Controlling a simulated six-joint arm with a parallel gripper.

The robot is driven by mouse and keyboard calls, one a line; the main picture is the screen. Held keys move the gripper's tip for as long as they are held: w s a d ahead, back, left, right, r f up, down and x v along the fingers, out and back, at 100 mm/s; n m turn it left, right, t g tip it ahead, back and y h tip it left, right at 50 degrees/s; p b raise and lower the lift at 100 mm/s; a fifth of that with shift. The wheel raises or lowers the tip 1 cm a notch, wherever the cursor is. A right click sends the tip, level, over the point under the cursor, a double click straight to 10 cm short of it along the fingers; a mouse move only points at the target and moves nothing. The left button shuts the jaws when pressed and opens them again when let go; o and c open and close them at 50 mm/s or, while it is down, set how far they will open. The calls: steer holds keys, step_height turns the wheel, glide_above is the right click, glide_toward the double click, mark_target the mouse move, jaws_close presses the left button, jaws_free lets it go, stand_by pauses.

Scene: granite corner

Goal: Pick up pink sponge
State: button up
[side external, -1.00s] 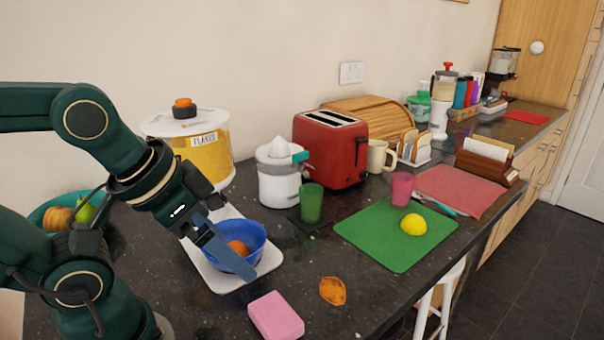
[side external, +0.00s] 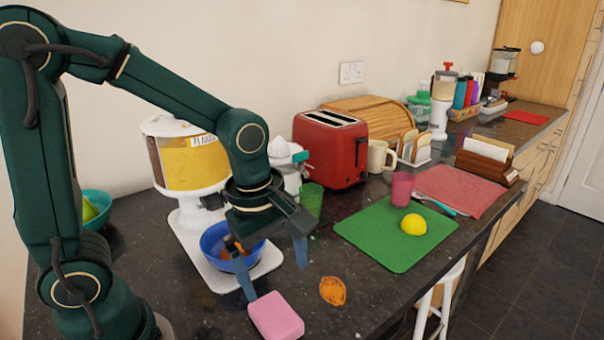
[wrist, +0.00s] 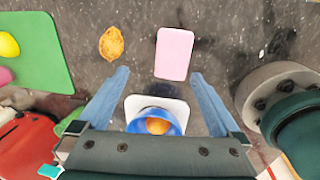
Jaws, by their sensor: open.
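The pink sponge (side external: 276,316) lies flat on the dark granite counter near its front edge. In the wrist view the sponge (wrist: 174,54) is beyond the fingertips, a little right of the middle between them. My gripper (side external: 273,281) is open and empty, pointing down. It is above the counter, in front of the blue bowl, and its fingers are apart from the sponge. In the wrist view the two fingers of my gripper (wrist: 160,72) are spread wide.
A blue bowl (side external: 213,238) with an orange item stands on the white base (side external: 262,266) of the cereal dispenser (side external: 190,157). An orange-brown crumpled item (side external: 333,291) lies right of the sponge. A green mat (side external: 372,240) with a lemon (side external: 413,225) is farther right.

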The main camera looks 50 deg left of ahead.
mark_target(275, 313)
steer(key=shift+g, duration=0.8)
steer(key=f, duration=0.4)
steer(key=shift+s+d, duration=0.2)
steer(key=shift+s, duration=0.2)
steer(key=shift+f, duration=2.25)
steer(key=c, duration=1.3)
